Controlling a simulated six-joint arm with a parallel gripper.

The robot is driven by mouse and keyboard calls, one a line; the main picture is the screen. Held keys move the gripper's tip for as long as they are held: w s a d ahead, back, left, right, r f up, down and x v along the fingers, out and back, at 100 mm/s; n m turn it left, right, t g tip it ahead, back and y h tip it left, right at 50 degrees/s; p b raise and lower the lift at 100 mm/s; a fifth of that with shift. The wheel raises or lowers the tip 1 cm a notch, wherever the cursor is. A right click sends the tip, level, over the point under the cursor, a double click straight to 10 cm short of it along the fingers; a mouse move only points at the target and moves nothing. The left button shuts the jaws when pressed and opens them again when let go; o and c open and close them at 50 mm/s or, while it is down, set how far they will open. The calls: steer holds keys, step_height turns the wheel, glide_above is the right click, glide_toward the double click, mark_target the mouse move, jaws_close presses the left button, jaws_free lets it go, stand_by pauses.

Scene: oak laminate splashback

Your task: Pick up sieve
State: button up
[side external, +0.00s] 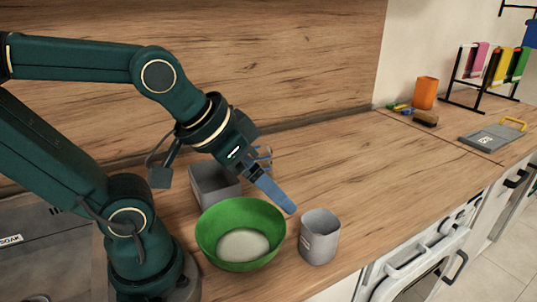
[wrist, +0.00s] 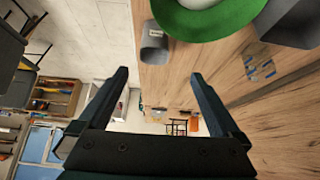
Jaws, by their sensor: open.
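I cannot make out a clear sieve in either view. A green bowl (side external: 212,236) with a pale round bottom or content stands on the wooden counter, and its rim also shows at the top of the wrist view (wrist: 222,27). A small blue thin-barred object (side external: 265,153) is partly hidden behind my gripper; it also shows in the wrist view (wrist: 259,68). My gripper (side external: 288,207) is open, its fingers apart and empty in the wrist view (wrist: 160,76). In the side view it points down and right, over the bowl's far right side.
A grey cup (side external: 320,238) stands right of the bowl, near the counter edge. A grey square container (side external: 214,184) stands behind the bowl. A grey board with a yellow handle (side external: 492,138), an orange cup (side external: 425,93) and a cloth rack sit far right. The middle counter is clear.

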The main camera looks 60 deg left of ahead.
glide_above(315, 224)
steer(key=s, duration=0.2)
steer(key=f, duration=0.3)
steer(key=shift+w+a+f, duration=0.1)
steer(key=shift+a, duration=0.2)
steer(key=f, duration=0.2)
steer(key=w+f+g, duration=0.1)
steer(key=f, duration=0.1)
steer(key=f+g, duration=0.1)
steer(key=f, duration=0.1)
steer(key=shift+w+d, duration=0.25)
steer(key=shift+w, duration=0.05)
steer(key=shift+s+f+g, duration=0.15)
steer(key=shift+f+g, duration=0.15)
steer(key=shift+f, duration=0.25)
steer(key=shift+x, duration=2.45)
steer(key=c, duration=1.4)
step_height(315, 224, up, 10)
steer(key=shift+r, duration=0.1)
